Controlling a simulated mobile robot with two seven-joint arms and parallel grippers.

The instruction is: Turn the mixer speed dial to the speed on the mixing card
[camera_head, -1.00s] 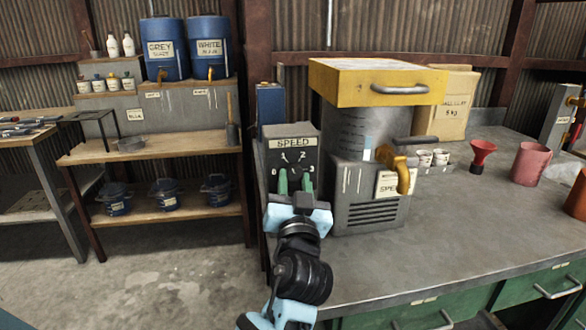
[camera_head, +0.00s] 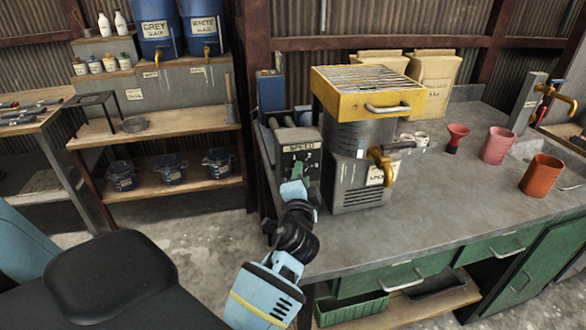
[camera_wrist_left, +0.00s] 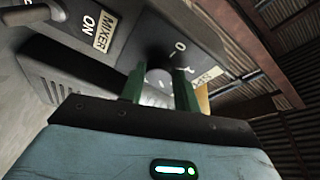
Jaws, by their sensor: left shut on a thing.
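The speed panel (camera_head: 300,148) is a dark box left of the grey mixer (camera_head: 352,140). In the left wrist view its face shows scale marks (camera_wrist_left: 181,58), and the round dark dial (camera_wrist_left: 159,80) sits between two green fingers. My left gripper (camera_wrist_left: 159,92) is shut on the dial, one finger on each side. In the head view the left gripper (camera_head: 302,172) covers the dial. The dial's pointer cannot be made out. My right gripper is not in view.
In the wrist view a MIXER ON label (camera_wrist_left: 104,33) shows beside a lever.

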